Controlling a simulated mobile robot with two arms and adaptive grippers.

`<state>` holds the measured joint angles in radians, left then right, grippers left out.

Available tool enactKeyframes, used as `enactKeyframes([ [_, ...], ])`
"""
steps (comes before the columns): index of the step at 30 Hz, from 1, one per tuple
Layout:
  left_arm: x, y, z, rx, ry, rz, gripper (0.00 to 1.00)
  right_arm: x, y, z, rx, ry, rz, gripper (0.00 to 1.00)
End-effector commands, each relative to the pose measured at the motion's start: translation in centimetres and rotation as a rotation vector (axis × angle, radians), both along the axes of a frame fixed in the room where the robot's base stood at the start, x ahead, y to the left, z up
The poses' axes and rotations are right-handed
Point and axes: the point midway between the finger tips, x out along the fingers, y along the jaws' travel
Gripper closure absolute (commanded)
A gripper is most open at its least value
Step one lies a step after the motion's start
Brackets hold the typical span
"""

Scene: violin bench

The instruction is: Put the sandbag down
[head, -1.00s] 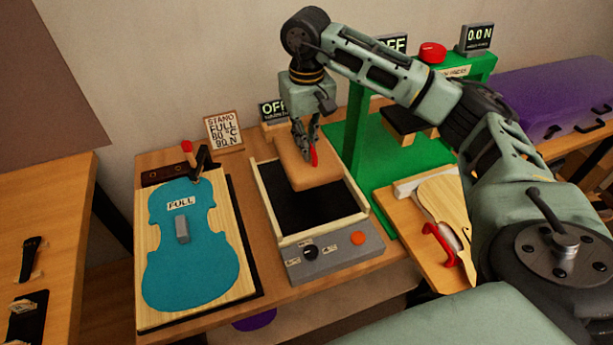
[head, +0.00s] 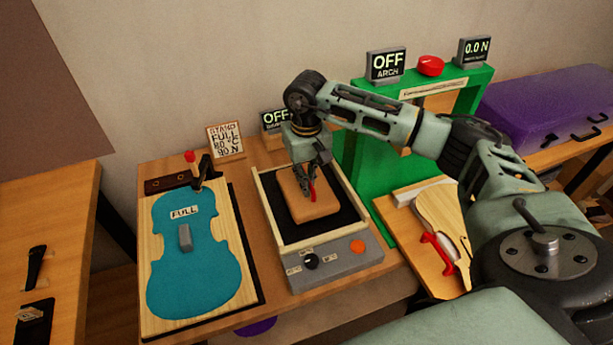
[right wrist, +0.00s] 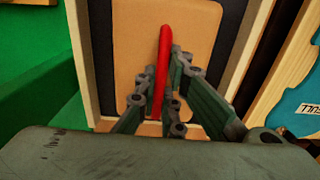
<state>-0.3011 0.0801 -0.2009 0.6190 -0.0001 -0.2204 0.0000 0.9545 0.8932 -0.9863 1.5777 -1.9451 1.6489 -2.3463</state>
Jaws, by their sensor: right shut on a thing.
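The sandbag is a tan, flat, rounded block (head: 309,205) with a red handle (head: 313,190) on top. It is in the black-floored wooden frame (head: 282,243) of the grey unit with knobs; I cannot tell whether it touches the floor. My right gripper (head: 308,186) points down over it, shut on the red handle. In the right wrist view the handle (right wrist: 163,70) stands between the fingers (right wrist: 160,95), with the tan face (right wrist: 135,50) behind. My left gripper is not in view.
A blue violin template (head: 190,265) lies on a board at left. A green press stand (head: 372,170) rises close at right, with a violin plate (head: 440,215) and red clamp before it. Displays reading OFF (head: 386,64) and 0.0 N (head: 474,51) stand behind.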

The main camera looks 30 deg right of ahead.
Motion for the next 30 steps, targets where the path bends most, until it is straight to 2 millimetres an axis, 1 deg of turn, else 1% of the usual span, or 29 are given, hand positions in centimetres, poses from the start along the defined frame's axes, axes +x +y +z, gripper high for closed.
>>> enactKeyframes([
  [1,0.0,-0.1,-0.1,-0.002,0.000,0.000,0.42,0.1,0.0,0.2,0.001,-0.004,0.000,1.00],
  [4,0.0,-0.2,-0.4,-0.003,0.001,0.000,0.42,0.1,0.0,-0.1,0.001,-0.004,0.000,1.00],
  [5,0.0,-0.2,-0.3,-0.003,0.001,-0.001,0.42,0.0,0.0,-0.2,0.000,0.000,0.000,0.90],
  [9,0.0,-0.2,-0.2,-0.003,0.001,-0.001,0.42,0.0,0.0,-0.2,0.000,0.000,0.000,0.77],
  [11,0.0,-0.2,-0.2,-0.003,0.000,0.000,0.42,0.0,0.0,-0.2,0.000,0.000,0.000,0.73],
  [19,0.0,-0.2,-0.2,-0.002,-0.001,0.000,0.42,0.0,0.0,-0.1,0.000,0.000,0.000,0.73],
  [22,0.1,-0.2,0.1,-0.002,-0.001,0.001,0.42,0.0,0.0,0.3,0.000,-0.001,0.000,0.73],
  [23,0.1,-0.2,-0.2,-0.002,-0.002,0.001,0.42,0.1,0.0,0.4,0.000,-0.003,0.000,0.73],
  [26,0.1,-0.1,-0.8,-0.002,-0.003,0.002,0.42,0.2,0.0,1.9,0.001,-0.006,0.001,0.73],
  [30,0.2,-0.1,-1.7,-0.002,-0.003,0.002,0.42,0.1,0.0,4.9,0.000,-0.007,0.000,0.73],
])
